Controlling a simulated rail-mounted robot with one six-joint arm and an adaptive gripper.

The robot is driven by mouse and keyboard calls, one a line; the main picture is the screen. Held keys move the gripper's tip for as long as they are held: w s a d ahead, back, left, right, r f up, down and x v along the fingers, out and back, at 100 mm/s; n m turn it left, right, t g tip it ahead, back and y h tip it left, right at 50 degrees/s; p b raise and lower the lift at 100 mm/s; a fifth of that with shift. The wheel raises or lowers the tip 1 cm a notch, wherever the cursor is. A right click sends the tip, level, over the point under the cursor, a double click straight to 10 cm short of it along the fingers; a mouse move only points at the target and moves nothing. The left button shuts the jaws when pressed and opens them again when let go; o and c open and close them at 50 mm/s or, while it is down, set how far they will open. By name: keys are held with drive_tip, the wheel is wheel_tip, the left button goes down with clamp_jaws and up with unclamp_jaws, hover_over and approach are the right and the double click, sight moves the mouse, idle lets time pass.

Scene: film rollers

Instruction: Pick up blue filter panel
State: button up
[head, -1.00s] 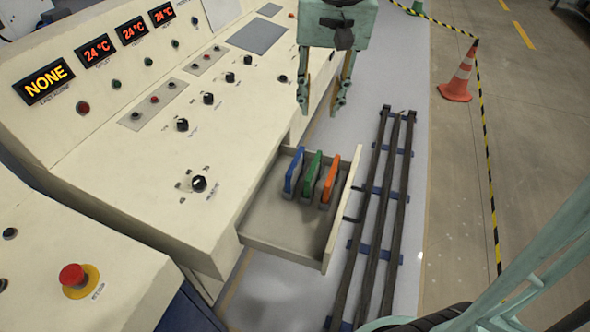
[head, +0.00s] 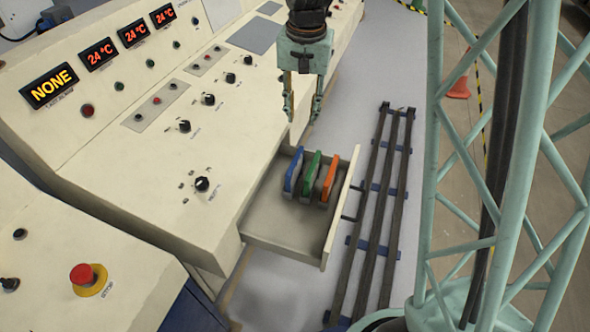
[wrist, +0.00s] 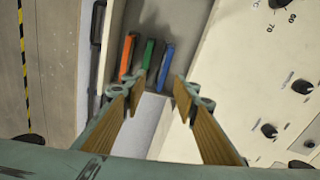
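The blue filter panel (head: 293,171) stands upright in the open drawer (head: 262,228), leftmost of three panels in the head view. In the wrist view the blue panel (wrist: 166,66) is rightmost of the three. A green panel (head: 310,175) stands beside it, then an orange panel (head: 329,179). My gripper (head: 302,112) is open and empty, above and just beyond the drawer's far end in the head view. In the wrist view its fingers (wrist: 160,88) are spread apart, with the blue panel beyond the gap between them.
A cream control console (head: 130,150) with knobs and displays lies left of the drawer. A red button (head: 82,274) is at lower left. Dark floor rails (head: 375,215) run right of the drawer. An orange cone (head: 459,80) stands farther right, partly behind my green lattice structure.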

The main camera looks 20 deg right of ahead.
drive_tip(key=m+p, duration=0.2)
hover_over(295, 160)
wheel_tip(295, 160, down, 13)
drive_tip(key=shift+w+d+g, duration=0.15)
drive_tip(key=shift+w+g, duration=0.05)
drive_tip(key=shift+g, duration=0.2)
drive_tip(key=shift+f+b, duration=0.4)
drive_tip(key=shift+f, duration=3.8)
drive_tip(key=shift+f, duration=0.1)
drive_tip(key=shift+s+f+b, duration=0.1)
drive_tip(key=shift+f+b, duration=0.45)
drive_tip(key=shift+f, duration=1.95)
drive_tip(key=shift+c, duration=0.4)
clamp_jaws()
